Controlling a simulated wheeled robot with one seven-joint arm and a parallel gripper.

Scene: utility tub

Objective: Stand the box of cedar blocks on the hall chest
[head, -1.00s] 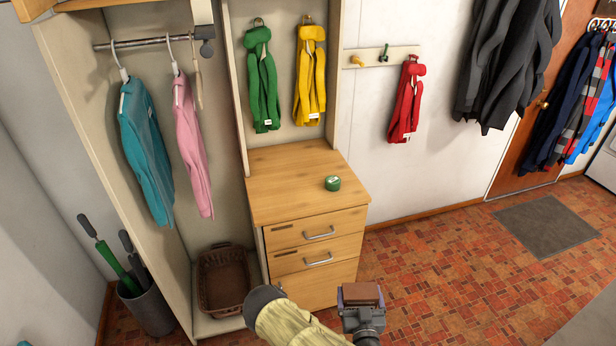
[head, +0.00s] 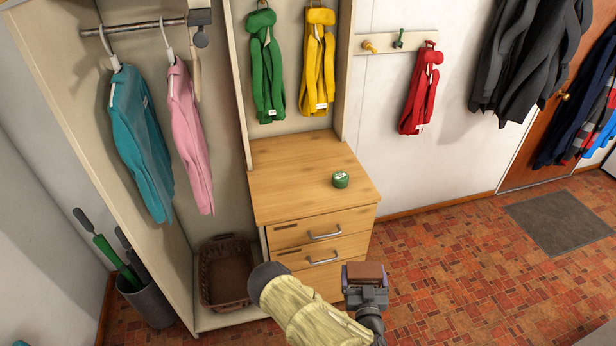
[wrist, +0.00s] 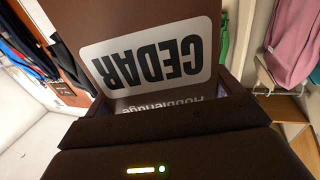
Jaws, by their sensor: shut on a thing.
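The box of cedar blocks (head: 364,272) is brown and held in my gripper (head: 366,284), in front of the hall chest's lower right side in the head view. In the wrist view the box (wrist: 150,25) fills the upper middle, with a white CEDAR label upside down. My gripper is shut on it; the fingertips are mostly hidden. The hall chest (head: 290,196) is light wood with drawers and metal handles. A small green round tin (head: 340,180) stands on its top near the right edge. The box is apart from the chest top.
The left and middle of the chest top are bare. A brown basket (head: 226,275) sits left of the chest. An umbrella bin (head: 148,300) stands farther left. Tiled floor is open to the right.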

